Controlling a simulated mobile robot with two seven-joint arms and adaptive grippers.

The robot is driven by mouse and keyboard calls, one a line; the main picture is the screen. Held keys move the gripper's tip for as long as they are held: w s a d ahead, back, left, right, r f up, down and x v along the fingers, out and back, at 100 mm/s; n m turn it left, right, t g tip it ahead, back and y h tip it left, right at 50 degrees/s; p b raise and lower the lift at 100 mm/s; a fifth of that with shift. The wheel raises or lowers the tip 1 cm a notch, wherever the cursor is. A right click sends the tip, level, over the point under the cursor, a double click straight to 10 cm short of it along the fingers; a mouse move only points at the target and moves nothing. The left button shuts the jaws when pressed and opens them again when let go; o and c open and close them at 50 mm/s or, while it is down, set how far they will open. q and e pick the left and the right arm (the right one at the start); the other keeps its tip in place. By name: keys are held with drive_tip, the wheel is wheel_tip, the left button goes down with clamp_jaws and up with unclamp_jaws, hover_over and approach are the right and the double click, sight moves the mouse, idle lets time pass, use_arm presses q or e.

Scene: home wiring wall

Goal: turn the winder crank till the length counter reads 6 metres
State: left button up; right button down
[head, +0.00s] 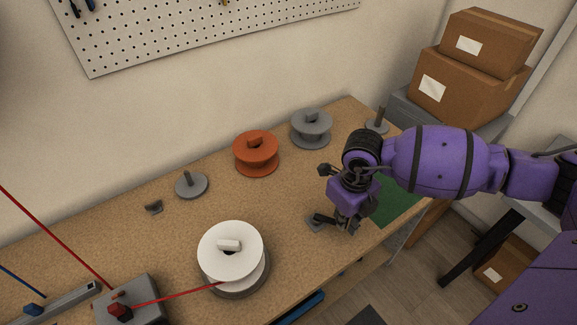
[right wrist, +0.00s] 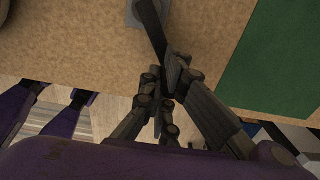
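The winder crank (head: 322,218) is a dark bar on a small grey base by the bench's front edge. It also shows in the right wrist view (right wrist: 153,28). My right gripper (head: 347,222) is at the crank's outer end; in the right wrist view its fingers (right wrist: 166,78) are closed around that end, partly hiding it. A white spool (head: 230,243) stands left of the crank, with red wire running to it from a grey box with a red part (head: 128,304). This box may be the length counter; no reading is legible. My left gripper is out of view.
An orange spool (head: 256,153) and a grey spool (head: 311,128) stand at the back of the bench. An empty spindle (head: 191,186) is left of them. A green mat (head: 402,202) lies right of my gripper. Cardboard boxes (head: 465,90) are stacked at the right.

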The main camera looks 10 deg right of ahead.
drive_tip(key=shift+s, duration=0.1)
drive_tip(key=shift+s+a+r, duration=0.1)
drive_tip(key=shift+s+a, duration=0.4)
drive_tip(key=shift+s+a+p, duration=0.2)
drive_tip(key=shift+p, duration=0.1)
drive_tip(key=shift+s+a, duration=0.4)
drive_tip(key=shift+a, duration=0.2)
drive_tip(key=shift+s+a+p, duration=0.25)
drive_tip(key=shift+a+p, duration=0.05)
drive_tip(key=c, duration=2)
unclamp_jaws()
